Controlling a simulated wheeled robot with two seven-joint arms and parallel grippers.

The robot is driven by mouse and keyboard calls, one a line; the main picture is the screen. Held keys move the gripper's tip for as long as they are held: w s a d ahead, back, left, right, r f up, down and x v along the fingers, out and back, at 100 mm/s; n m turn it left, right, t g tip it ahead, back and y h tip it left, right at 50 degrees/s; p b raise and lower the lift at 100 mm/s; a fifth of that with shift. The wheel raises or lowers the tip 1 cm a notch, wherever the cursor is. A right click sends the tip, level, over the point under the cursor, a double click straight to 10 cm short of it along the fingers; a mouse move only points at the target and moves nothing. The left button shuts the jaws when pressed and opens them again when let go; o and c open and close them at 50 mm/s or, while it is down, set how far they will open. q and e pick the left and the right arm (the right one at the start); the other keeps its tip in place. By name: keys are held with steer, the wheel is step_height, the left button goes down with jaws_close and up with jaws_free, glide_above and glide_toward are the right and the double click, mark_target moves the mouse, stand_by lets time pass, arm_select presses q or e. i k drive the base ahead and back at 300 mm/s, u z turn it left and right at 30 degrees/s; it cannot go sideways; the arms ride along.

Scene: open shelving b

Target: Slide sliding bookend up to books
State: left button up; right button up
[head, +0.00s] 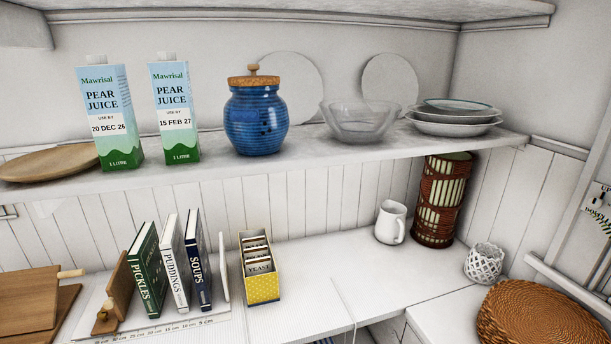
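The sliding bookend (115,290) is a brown wooden upright with a small knob at its foot, on a white base with a centimetre scale (158,331) along its front edge. To its right stand three books: green PICKLES (146,276), white PUDDINGS (175,270) and navy SOUPS (197,265). The bookend is close to the green book's left side; whether they touch is hard to tell. A white end plate (223,268) stands right of the navy book. Neither of my grippers is in view.
Wooden boards (28,300) lie at the left. The upper shelf (300,150) overhangs behind, holding juice cartons, a blue jar and bowls. The counter right of the yellow box is clear up to a white jug (389,223).

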mark_target(120, 288)
steer(key=u, duration=1.5)
